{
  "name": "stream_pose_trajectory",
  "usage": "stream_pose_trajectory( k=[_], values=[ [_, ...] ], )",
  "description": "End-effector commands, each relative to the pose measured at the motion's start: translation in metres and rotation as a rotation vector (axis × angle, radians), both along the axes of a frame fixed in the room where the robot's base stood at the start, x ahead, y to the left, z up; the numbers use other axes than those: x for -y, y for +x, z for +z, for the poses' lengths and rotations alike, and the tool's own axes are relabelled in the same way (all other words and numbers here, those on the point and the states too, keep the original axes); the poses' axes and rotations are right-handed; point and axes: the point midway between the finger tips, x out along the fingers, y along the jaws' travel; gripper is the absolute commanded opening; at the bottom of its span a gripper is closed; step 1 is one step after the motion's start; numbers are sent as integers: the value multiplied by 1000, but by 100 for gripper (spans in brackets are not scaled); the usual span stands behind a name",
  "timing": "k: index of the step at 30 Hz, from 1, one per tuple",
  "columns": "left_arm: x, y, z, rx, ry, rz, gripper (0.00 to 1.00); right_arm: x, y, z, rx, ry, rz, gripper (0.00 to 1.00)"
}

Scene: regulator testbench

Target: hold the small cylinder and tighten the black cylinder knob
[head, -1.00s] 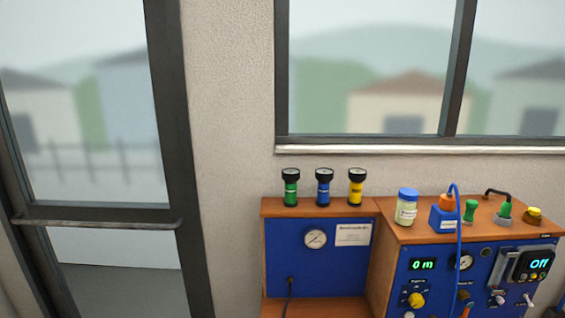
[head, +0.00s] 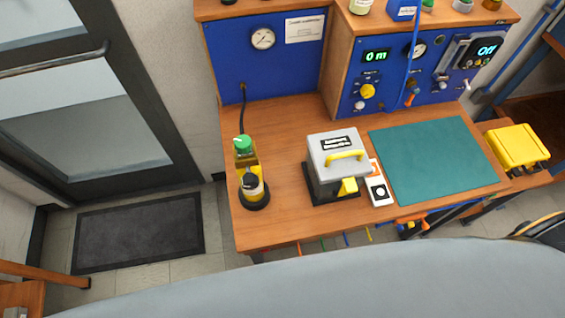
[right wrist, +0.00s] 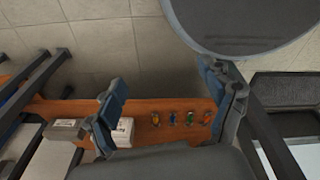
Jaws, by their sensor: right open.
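In the head view a small cylinder (head: 256,192) with a pale and yellow body stands upright in a round black base at the left of the wooden bench. A black knob (head: 249,180) appears at its top, small and partly unclear. Behind it rises a yellow bracket with a green cap (head: 243,144). No gripper shows in the head view. In the right wrist view my right gripper (right wrist: 172,105) is open, its fingers wide apart with nothing between them, above a distant wooden surface. The cylinder cannot be made out there. My left gripper is out of view.
The bench (head: 285,215) also bears a grey box with a yellow handle (head: 338,160), a small white device (head: 378,190) and a green mat (head: 435,158). A blue panel (head: 400,92) stands behind. A yellow case (head: 518,147) lies at right. The bench's front left is clear.

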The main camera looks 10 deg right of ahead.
Motion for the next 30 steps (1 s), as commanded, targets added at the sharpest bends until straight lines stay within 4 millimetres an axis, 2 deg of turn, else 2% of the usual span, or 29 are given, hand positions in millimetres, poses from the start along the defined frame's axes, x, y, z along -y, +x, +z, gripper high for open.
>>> stream_pose_trajectory(
  k=[2, 4, 6, 7, 10, 12, 16, 17, 18, 20, 24, 30],
  values=[
    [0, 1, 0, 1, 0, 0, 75, 21, 13, 8, 67, -27, 93, 82],
    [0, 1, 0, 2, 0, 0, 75, 38, 37, 22, 166, -51, 234, 82],
    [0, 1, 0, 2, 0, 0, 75, 49, 63, 46, 299, -62, 450, 82],
    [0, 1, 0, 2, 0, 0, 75, 48, 72, 58, 357, -56, 557, 82],
    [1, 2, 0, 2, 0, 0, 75, 26, 79, 101, 521, 12, 913, 82],
    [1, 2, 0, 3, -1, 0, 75, 0, 65, 131, 614, 101, 1147, 82],
    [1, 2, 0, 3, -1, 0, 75, -53, 38, 185, 759, 283, 1396, 82],
    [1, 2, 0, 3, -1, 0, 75, -65, 37, 199, 795, 320, 1413, 82],
    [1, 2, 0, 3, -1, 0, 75, -83, 42, 217, 847, 359, 1403, 82],
    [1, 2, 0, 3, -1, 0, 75, -106, 57, 242, 921, 400, 1347, 82],
    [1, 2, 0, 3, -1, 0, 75, -144, 111, 296, 1065, 458, 1112, 82],
    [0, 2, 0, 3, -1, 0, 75, -169, 188, 368, 1202, 553, 718, 82]
  ],
)
